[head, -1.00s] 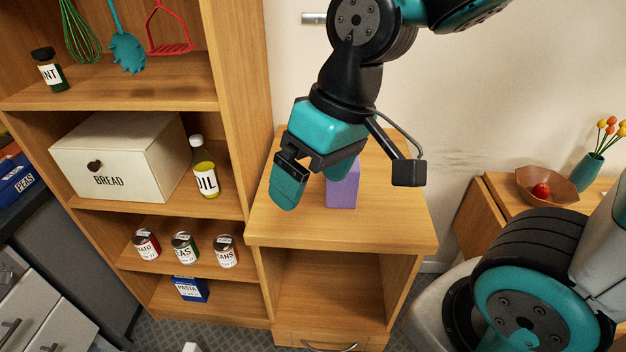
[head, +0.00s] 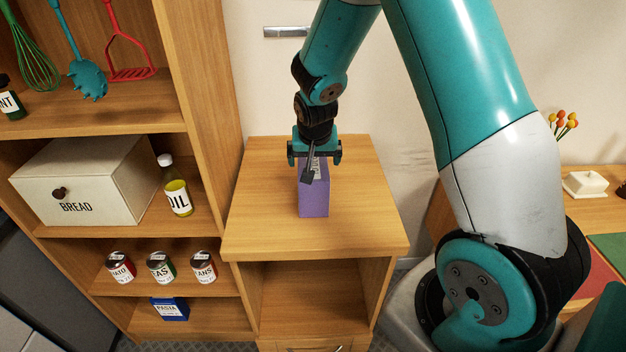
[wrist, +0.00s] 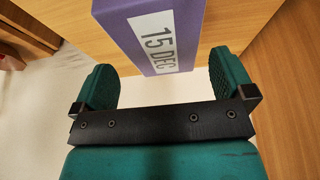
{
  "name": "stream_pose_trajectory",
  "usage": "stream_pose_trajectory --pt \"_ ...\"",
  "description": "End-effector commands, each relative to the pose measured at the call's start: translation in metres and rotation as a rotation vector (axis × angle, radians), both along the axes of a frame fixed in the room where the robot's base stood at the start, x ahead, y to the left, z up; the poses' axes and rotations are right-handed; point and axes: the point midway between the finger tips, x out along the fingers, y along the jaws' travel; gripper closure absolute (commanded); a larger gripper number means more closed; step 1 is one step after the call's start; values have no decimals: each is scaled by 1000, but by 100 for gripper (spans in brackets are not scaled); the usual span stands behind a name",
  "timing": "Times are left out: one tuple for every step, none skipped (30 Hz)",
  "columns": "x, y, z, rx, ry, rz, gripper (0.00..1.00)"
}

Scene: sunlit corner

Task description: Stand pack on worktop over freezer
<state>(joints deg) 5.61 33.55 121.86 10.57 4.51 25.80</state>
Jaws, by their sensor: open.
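The pack is a purple box (head: 314,195) standing upright on the wooden cabinet top (head: 365,215). In the wrist view the pack (wrist: 135,25) shows a white label reading "15 DEC". My gripper (head: 315,160) is at the pack's top end, pointing down. In the wrist view my gripper (wrist: 163,70) is open, with one teal finger on each side of the pack and a gap visible at both. I cannot tell how deep the fingers reach.
Left of the cabinet is a tall shelf unit with a bread box (head: 90,180), an oil bottle (head: 178,190), several cans and a blue pasta box (head: 170,308). Utensils hang above. A low wooden table (head: 590,205) with a butter dish (head: 585,184) is at the right.

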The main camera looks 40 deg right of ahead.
Motion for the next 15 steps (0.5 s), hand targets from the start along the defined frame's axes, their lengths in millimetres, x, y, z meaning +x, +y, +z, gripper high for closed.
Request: stream_pose_trajectory --pt "1 -1 -4 1 3 0 0" --pt "2 -2 -6 0 1 0 0" --pt "3 -2 -8 0 0 0 0" --pt "3 -2 -9 0 0 0 0" --pt "4 -2 -10 0 0 1 0" --pt "4 -2 -12 0 1 1 0" --pt "5 -3 -13 1 2 1 0" --pt "5 -3 -16 0 2 1 0" --pt "6 -4 -20 0 3 1 0" --pt "7 -4 -23 1 6 1 0" --pt "8 -5 -27 0 5 1 0" --pt "10 -5 -32 0 5 1 0" --pt "11 -6 -36 0 5 1 0" --pt "12 -6 -40 1 4 1 0" --pt "14 -8 -45 0 3 1 0"
